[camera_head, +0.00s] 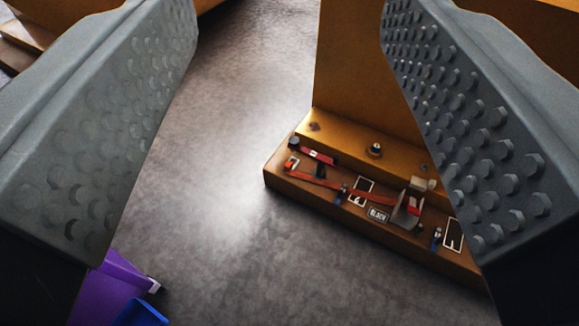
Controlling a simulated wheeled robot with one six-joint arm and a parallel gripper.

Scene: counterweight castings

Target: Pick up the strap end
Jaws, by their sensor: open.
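A red strap (372,197) lies along the top of an orange-brown casting's low ledge (330,207), right of centre. Its left part shows as short red pieces with dark fittings; I cannot tell which piece is the strap end (317,156). A grey metal buckle or ratchet (408,208) sits at the strap's right part. My gripper (290,120) is open, with one grey studded finger at each side of the view. Nothing is between the fingers' pads. The right finger hides the right end of the ledge.
The casting's tall wall (348,60) rises behind the ledge, with a small bolt-like fitting (375,150) at its foot. A purple bin-like object (112,285) and a blue one (145,313) are at lower left. Bare grey floor (215,190) fills the middle.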

